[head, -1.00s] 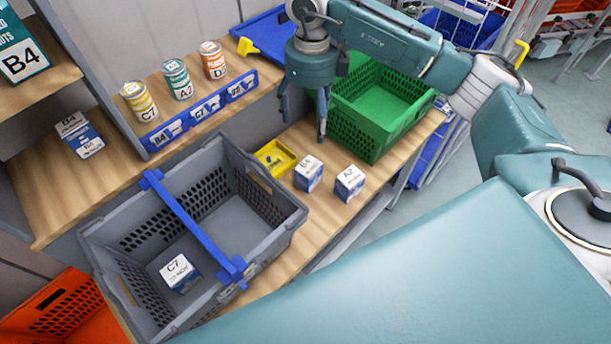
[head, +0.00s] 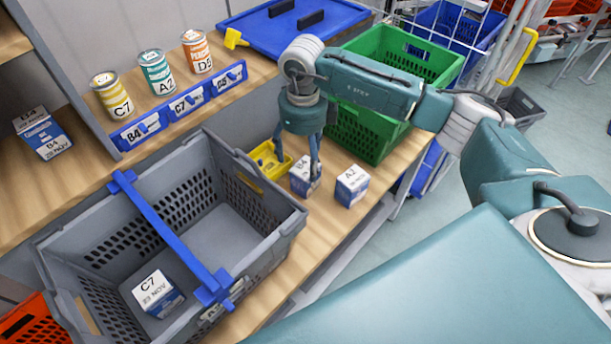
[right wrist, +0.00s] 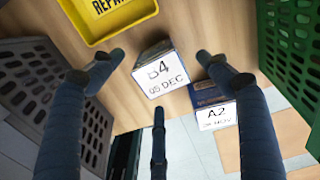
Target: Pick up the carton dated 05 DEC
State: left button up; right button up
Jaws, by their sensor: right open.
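The carton marked B4, 05 DEC (right wrist: 160,72) is a white and blue box standing on the wooden bench; in the head view this carton (head: 302,184) is partly hidden by a finger. My right gripper (head: 298,166) is open and points down over it. In the right wrist view the fingers of the right gripper (right wrist: 157,68) lie on either side of the carton, with a third finger in front; I cannot tell whether any touches it. Nothing is held. My left gripper is not in view.
An A2 carton (head: 351,186) stands close on the right. A yellow tray (head: 262,170), a grey basket (head: 292,222) holding a C7 carton (head: 158,293), and a green crate (head: 375,135) surround the spot. Cans and another B4 carton (head: 42,134) are on the shelf.

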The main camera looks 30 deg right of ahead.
aim_at(305, 166)
jog(key=f, duration=0.1)
jog(key=f+p, duration=0.1)
jog(key=f, duration=0.1)
jog(key=s+f, duration=0.1)
jog(key=f, duration=0.1)
jog(key=shift+p, duration=0.35)
jog(key=shift+w+d+f, duration=0.1)
jog(key=shift+w+f, duration=0.05)
jog(key=shift+f, duration=0.1)
jog(key=c, duration=1.5)
jog(key=shift+c, duration=0.5)
jog(key=shift+r, duration=0.15)
